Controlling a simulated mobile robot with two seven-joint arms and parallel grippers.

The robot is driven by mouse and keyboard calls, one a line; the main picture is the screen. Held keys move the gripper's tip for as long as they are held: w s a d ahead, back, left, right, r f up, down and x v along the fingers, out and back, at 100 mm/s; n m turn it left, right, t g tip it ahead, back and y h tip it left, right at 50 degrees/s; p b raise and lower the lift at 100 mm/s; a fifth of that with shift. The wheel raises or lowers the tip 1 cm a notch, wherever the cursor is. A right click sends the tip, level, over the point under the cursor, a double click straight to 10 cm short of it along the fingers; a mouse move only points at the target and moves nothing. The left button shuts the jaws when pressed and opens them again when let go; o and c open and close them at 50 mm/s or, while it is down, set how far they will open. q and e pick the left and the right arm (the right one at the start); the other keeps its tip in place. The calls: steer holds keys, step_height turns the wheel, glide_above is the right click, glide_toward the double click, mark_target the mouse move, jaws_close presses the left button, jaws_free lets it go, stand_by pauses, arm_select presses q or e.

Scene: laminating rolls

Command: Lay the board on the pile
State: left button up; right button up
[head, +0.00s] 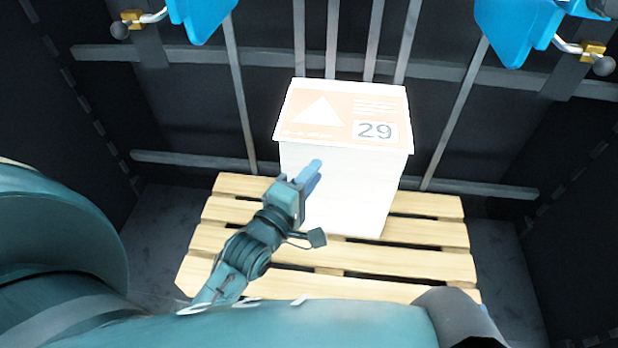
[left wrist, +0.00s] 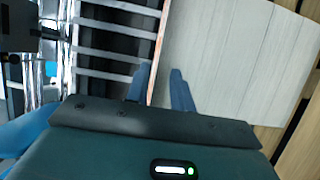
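A pale orange board (head: 330,105) with a white triangle and the number 29 lies flat on top of the white pile (head: 345,185). Its left edge sticks out slightly past the pile. In the left wrist view its thin orange edge (left wrist: 161,35) runs beside the pile's pale side (left wrist: 230,60). My left gripper (head: 312,172) is in front of the pile's front face, below the board's front edge. Its two blue fingers (left wrist: 161,82) are apart with nothing visibly gripped between them. My right gripper is not in view.
The pile stands on a wooden pallet (head: 420,262), with bare slats in front and to both sides. Dark walls and a grey barred frame (head: 235,85) stand behind. Blue parts (head: 520,30) with metal rods hang at the top left and top right.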

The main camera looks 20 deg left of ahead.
arm_select(q)
steer(key=s+d+f+m+g+h, duration=0.1)
steer(key=s+m+g, duration=0.1)
steer(key=s+m, duration=0.5)
steer(key=s+d+f+m+g, duration=0.1)
steer(key=s+d+m+g, duration=0.1)
steer(key=s+m, duration=0.5)
steer(key=m, duration=0.4)
steer(key=shift+s+d+f+m+h, duration=0.2)
steer(key=shift+f+m+h, duration=0.1)
steer(key=shift+f+h, duration=0.1)
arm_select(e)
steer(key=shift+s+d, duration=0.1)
